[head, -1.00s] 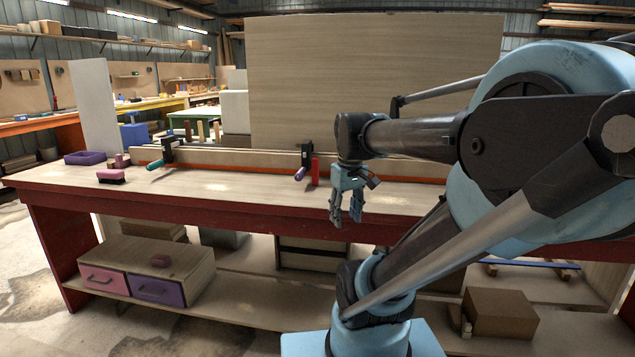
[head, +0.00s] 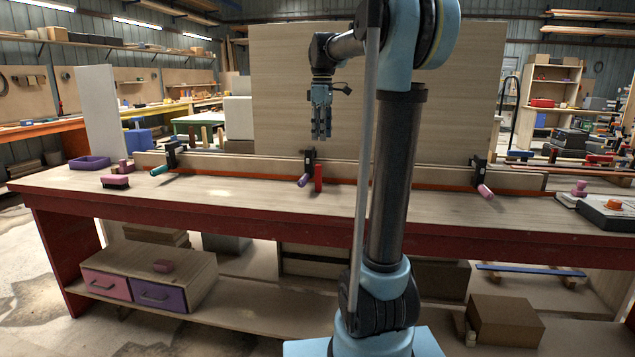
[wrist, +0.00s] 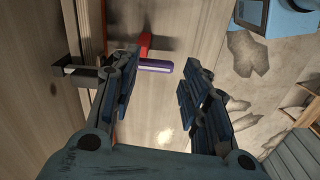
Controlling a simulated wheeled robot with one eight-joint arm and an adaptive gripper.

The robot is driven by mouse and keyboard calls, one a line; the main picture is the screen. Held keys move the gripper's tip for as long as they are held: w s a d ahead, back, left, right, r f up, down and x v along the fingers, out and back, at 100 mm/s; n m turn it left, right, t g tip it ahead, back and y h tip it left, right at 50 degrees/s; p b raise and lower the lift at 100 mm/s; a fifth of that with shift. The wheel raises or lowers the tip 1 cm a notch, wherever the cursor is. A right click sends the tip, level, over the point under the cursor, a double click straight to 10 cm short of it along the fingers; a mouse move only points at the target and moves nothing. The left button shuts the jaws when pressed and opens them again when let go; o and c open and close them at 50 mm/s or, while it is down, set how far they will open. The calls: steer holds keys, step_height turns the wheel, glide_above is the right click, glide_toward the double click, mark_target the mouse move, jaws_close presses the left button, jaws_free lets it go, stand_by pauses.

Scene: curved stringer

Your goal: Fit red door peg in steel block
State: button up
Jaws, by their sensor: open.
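A red peg (head: 318,178) stands upright on the bench top, just right of the middle clamp's purple handle (head: 303,180). In the wrist view the red peg (wrist: 144,46) shows beyond my fingers, left of centre, next to the purple handle (wrist: 155,65). My gripper (head: 321,134) points down high above the bench, over the area of the peg and apart from it. Its fingers are open and empty in the wrist view (wrist: 158,100). A grey block (head: 606,214) with an orange knob lies at the bench's right end. I cannot tell whether it is the steel block.
Three clamps hold a long curved wooden strip (head: 235,164) along the back of the bench (head: 240,189). A purple tray (head: 89,162) and a pink brush-like block (head: 115,181) lie at the left. A tall wooden panel (head: 270,90) stands behind. The bench's front middle is clear.

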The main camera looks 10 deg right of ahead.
steer(key=w+r+n, duration=0.1)
steer(key=w, duration=0.3)
glide_toward(318, 192)
steer(key=shift+w+d+f, duration=0.1)
steer(key=shift+w+f, duration=0.2)
steer(key=shift+f, duration=0.35)
steer(key=shift+w+d+f, duration=0.1)
steer(key=shift+w+f, duration=0.25)
steer(key=shift+f, duration=0.3)
jaws_close()
